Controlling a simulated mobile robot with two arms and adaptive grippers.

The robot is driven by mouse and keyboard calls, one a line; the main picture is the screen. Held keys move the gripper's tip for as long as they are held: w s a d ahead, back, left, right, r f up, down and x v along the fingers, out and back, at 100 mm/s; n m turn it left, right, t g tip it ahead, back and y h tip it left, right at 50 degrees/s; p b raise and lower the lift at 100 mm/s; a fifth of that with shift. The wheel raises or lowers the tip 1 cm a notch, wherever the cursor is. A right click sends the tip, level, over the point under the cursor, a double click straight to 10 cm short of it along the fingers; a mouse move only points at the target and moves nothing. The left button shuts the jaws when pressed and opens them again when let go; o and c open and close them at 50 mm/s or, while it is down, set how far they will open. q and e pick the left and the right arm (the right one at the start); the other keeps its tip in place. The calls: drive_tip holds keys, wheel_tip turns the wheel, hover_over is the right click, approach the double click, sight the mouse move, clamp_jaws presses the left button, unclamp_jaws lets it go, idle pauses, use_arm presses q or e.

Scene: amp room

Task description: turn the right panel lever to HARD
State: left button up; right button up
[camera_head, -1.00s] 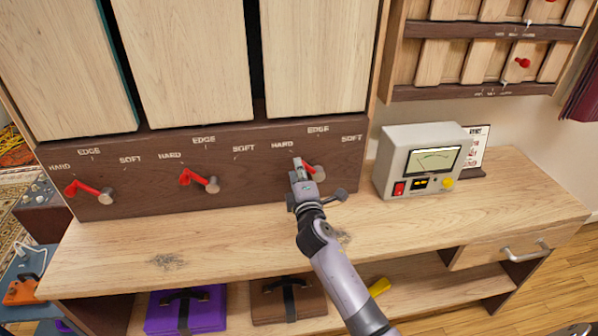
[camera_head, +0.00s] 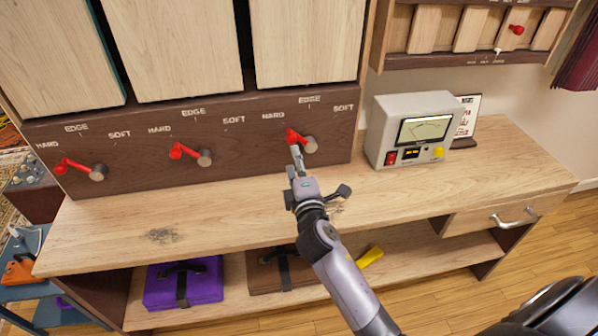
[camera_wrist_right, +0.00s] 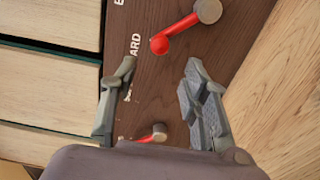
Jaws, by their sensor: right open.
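The right panel lever (camera_head: 299,138) is red, on a grey pivot at the right of the dark wooden strip (camera_head: 230,172). Its knob points left and slightly up, on the HARD side. My right gripper (camera_head: 296,158) is just below the knob, and no finger appears to touch it. In the right wrist view the gripper (camera_wrist_right: 160,70) is open and empty, with the red lever (camera_wrist_right: 180,32) beyond its fingertips and the HARD lettering (camera_wrist_right: 134,46) beside the knob. My left gripper is not in view.
A middle lever (camera_head: 186,152) and a left lever (camera_head: 76,166) sit on the same strip. A grey meter box (camera_head: 385,118) stands on the wooden bench (camera_head: 240,215), right of the gripper. Purple (camera_head: 183,284) and brown cases lie on the shelf below. The bench front is clear.

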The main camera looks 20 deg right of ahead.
drive_tip(key=v, duration=0.3)
drive_tip(key=shift+s+a, duration=0.1)
drive_tip(key=shift+s, duration=0.25)
